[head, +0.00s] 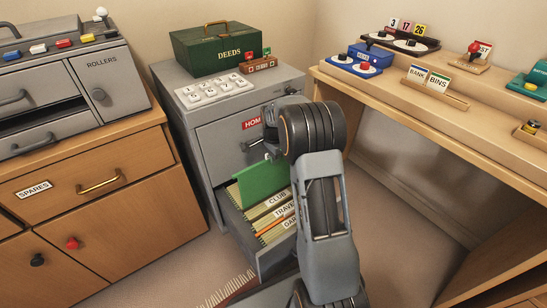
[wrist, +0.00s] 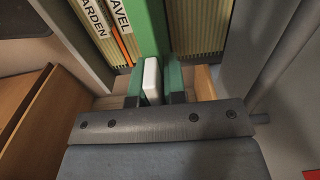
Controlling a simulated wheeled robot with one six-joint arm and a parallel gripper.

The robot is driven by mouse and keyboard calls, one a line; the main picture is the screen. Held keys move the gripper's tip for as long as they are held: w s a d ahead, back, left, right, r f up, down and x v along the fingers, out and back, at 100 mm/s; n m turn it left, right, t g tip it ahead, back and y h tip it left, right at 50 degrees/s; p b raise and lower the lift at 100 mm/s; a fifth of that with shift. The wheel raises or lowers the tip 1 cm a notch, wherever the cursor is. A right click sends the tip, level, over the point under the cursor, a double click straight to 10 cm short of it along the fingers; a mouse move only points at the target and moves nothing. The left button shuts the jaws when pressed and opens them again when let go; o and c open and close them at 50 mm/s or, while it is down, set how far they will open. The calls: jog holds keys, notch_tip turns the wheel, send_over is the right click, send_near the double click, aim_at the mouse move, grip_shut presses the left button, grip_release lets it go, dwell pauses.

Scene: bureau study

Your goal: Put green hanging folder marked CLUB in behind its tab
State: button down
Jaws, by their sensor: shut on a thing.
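The green hanging folder (head: 262,181) stands upright at the open file drawer (head: 234,217), directly behind the white CLUB tab (head: 277,200) in the head view. Its lower part is hidden by the drawer contents. In the wrist view the folder shows as a green band (wrist: 150,28) between two cream file sections. My gripper (wrist: 152,86) is shut on the folder at a pale tab-like piece between its fingers. In the head view my arm hides most of the gripper. I cannot read a mark on the folder.
TRAVEL (head: 285,209) and a third, partly hidden tab (head: 290,222) sit in front of CLUB. The grey cabinet (head: 222,142) rises behind the drawer. A wooden cupboard (head: 95,203) stands at left and a desk (head: 440,100) at right.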

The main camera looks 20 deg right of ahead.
dwell(0.3)
jog(key=b, duration=0.6)
send_over(273, 192)
jog(key=shift+w+d+f, duration=0.15)
jog(key=shift+f, duration=2.8)
jog(key=shift+w+d+f, duration=0.1)
jog(key=shift+w+f, duration=0.05)
jog(key=shift+f, duration=6.5)
jog(key=c, duration=1.1)
grip_release()
notch_tip(273, 192, up, 14)
jog(key=p, duration=0.6)
jog(key=shift+p, duration=0.3)
